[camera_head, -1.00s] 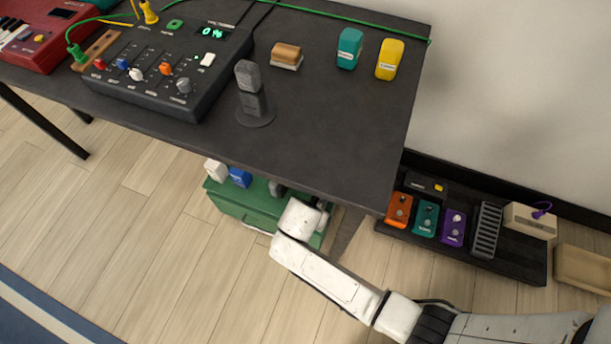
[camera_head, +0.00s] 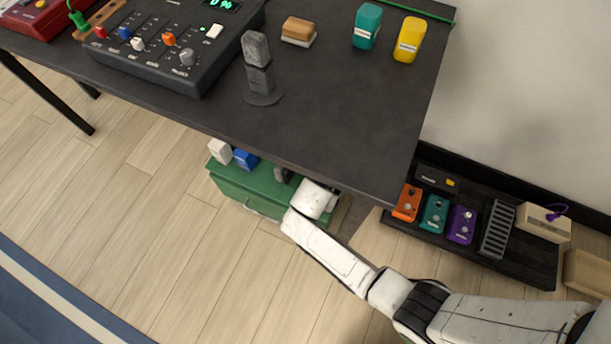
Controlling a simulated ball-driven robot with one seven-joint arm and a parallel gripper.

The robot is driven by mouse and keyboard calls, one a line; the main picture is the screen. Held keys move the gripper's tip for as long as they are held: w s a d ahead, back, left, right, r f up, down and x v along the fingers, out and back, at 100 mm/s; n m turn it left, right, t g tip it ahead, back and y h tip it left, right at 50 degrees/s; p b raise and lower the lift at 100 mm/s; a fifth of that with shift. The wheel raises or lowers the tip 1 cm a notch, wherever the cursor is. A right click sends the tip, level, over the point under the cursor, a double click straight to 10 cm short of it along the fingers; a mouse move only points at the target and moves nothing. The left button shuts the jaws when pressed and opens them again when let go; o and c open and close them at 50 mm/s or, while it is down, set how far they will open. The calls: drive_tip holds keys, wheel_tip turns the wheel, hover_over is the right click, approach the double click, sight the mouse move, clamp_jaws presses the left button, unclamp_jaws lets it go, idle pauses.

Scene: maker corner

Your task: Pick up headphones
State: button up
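I cannot make out headphones for certain. A dark curved thing (camera_head: 284,174), partly hidden by the table edge and my arm, sits on the green cabinet (camera_head: 238,187) under the table; it may be part of them. My white arm reaches from the lower right to the front of this cabinet. Its far end is beside the dark thing, under the table's front edge. My gripper's fingers do not show, so I cannot see whether they are open or hold anything.
The dark table (camera_head: 340,120) overhangs the cabinet and bears a mixer (camera_head: 165,62), a microphone (camera_head: 258,70) and small bottles. White (camera_head: 219,150) and blue (camera_head: 245,159) items stand on the cabinet. A pedalboard (camera_head: 525,268) lies at right. Floor at left is clear.

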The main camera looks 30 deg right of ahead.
drive_tip(key=shift+c, duration=0.3)
drive_tip(key=c, duration=1.2)
drive_tip(key=shift+o, duration=0.2)
drive_tip(key=shift+r, duration=0.15)
